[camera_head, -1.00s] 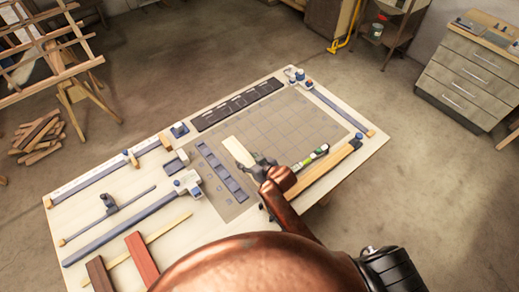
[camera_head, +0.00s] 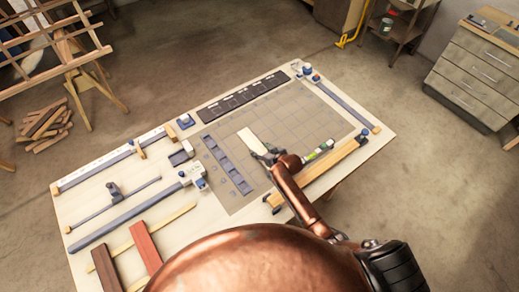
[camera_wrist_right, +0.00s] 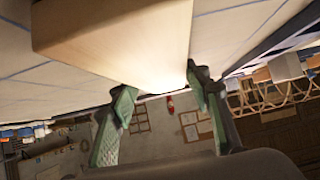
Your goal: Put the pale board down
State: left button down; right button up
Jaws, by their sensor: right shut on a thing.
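The pale board (camera_head: 251,140) is over the grey gridded mat (camera_head: 300,120) on the table in the head view. My right gripper (camera_head: 268,155) is shut on the board's near end. In the right wrist view the pale board (camera_wrist_right: 115,35) lies across the top, with the green-padded fingers of my right gripper (camera_wrist_right: 160,98) at its end. The gridded surface shows close behind the board. I cannot tell whether the board touches the mat. My left gripper is not in view.
A blue slotted strip (camera_head: 226,165) lies left of the board, and a dark tray (camera_head: 243,96) lies behind it. A green-and-white marker-like item (camera_head: 319,150) and a wooden bar (camera_head: 330,160) lie to the right. Much of the mat is bare.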

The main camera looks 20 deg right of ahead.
jog(key=shift+f, duration=0.1)
jog(key=o, duration=1.3)
jog(key=v, duration=1.2)
jog(key=shift+r, duration=0.2)
